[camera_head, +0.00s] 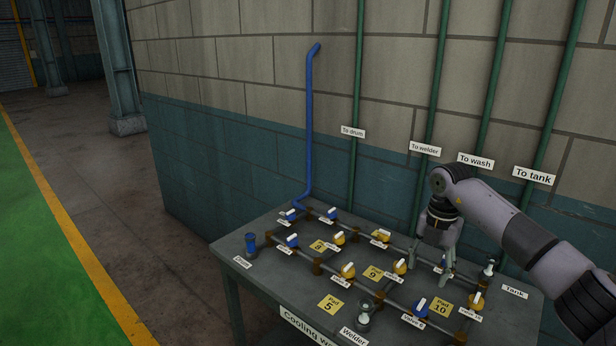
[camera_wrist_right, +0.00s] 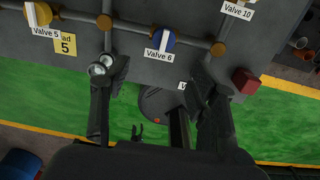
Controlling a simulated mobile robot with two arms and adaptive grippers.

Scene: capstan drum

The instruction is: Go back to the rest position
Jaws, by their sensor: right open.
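My right gripper (camera_head: 432,268) reaches over the right part of the grey bench from the right side in the head view. Its fingers point down among the pipes and valves, close to a blue valve that it partly covers. The two dark fingers (camera_wrist_right: 157,85) stand wide apart in the right wrist view with nothing held between them. My left gripper is not in the head view. A small dark two-pronged shape (camera_wrist_right: 137,132) low in the right wrist view may be it, too small to tell its state.
The bench (camera_head: 285,275) carries pipes with several blue and yellow valves, a blue cup (camera_head: 250,244) at left and a clear vessel (camera_head: 363,320) at front. A block wall (camera_head: 250,110) with green pipes stands behind. A red block (camera_wrist_right: 245,81) shows in the wrist view. Floor at left is clear.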

